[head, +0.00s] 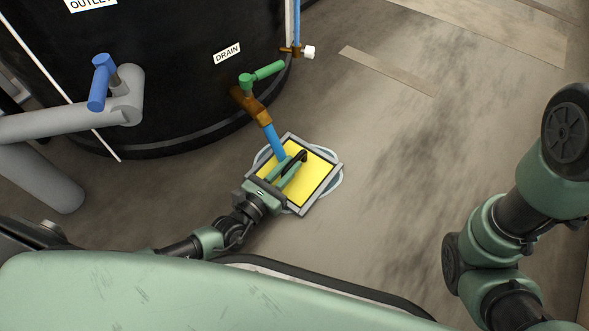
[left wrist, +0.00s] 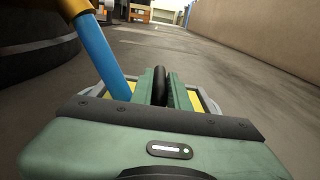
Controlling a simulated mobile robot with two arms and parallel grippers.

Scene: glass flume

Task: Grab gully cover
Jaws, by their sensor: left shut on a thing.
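The gully cover (head: 318,176) is a yellow square plate in a grey frame on the floor below the tank's drain. Its black handle (head: 302,155) stands up from the middle. My left gripper (head: 295,163) is over the cover and shut on the handle. In the left wrist view the black handle (left wrist: 160,84) sits between the two green fingers, and yellow parts of the cover (left wrist: 195,101) show beside them. The gripper hides part of the cover. My right arm shows at the right of the head view, but its gripper is out of view.
A black tank (head: 180,60) stands at the upper left, with a green-handled drain valve (head: 262,75). A blue pipe (head: 273,140) runs from it down to the cover, close to my left fingers. Grey pipes (head: 60,122) are at the left. Floor to the right is clear.

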